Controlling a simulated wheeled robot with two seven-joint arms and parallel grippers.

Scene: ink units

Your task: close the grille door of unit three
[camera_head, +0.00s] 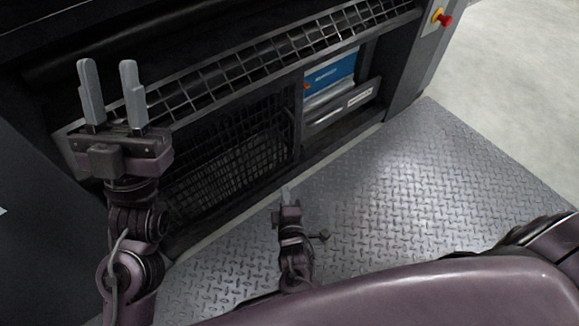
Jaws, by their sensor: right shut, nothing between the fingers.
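A long grey-framed grille (262,62) slants across the front of the dark machine, from behind my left gripper to the upper right. Below it a black mesh panel (225,155) covers the left part of the lower front. I cannot tell which of the two is the door of unit three, or whether it is fully closed. My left gripper (108,95) is open and empty, fingers up, in front of the grille's left end. My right gripper (287,192) is shut and empty, low over the floor plate, right of the mesh panel's lower part.
Right of the mesh panel is an open bay with a blue box (331,75) and a grey labelled tray (343,105). A red and yellow button (442,18) sits on the machine's right post. The diamond-plate floor (420,170) in front is clear.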

